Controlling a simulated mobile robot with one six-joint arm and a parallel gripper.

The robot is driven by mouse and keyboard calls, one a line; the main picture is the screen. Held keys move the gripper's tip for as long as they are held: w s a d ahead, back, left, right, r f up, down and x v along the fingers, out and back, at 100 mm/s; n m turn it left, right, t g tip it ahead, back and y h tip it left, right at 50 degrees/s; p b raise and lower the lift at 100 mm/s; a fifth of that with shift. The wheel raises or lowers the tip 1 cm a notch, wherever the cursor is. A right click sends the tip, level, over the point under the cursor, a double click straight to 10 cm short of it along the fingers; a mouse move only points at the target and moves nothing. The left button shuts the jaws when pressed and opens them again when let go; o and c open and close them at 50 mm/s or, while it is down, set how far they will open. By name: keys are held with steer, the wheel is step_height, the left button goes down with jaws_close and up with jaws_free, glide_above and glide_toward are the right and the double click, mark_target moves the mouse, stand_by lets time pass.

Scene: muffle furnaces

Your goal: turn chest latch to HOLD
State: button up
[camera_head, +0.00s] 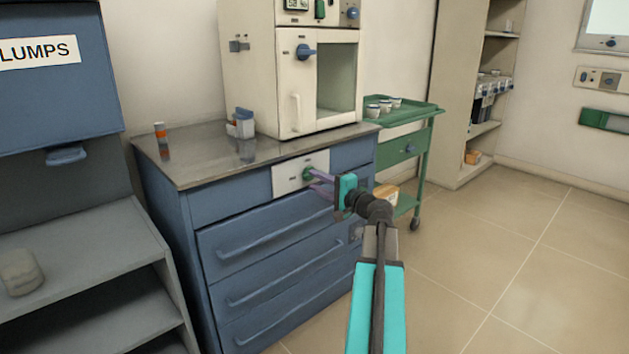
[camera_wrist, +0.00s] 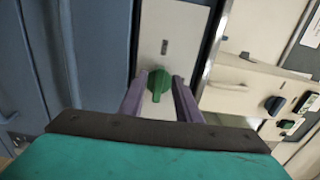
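The chest latch is a green knob (camera_head: 307,174) on a pale plate (camera_head: 290,183) at the top of the blue drawer chest (camera_head: 225,213). In the wrist view the green knob (camera_wrist: 158,84) sits on the pale plate (camera_wrist: 172,25), and its marks are too small to read. My gripper (camera_head: 314,182) reaches toward the plate from the right. In the wrist view its purple fingers (camera_wrist: 160,95) stand apart, one on each side of the knob. I see gaps beside the knob, though contact at the tips is hard to tell.
A cream furnace (camera_head: 258,85) with a blue knob (camera_head: 305,51) stands on the chest's metal top (camera_head: 190,165). A green cart (camera_head: 408,115) stands to the right. A blue cabinet labelled LUMPS (camera_head: 60,95) is at the left. The floor (camera_head: 500,250) at the right is clear.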

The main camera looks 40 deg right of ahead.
steer(key=s+p, duration=0.2)
steer(key=s, duration=1)
steer(key=shift+a+p, duration=0.4)
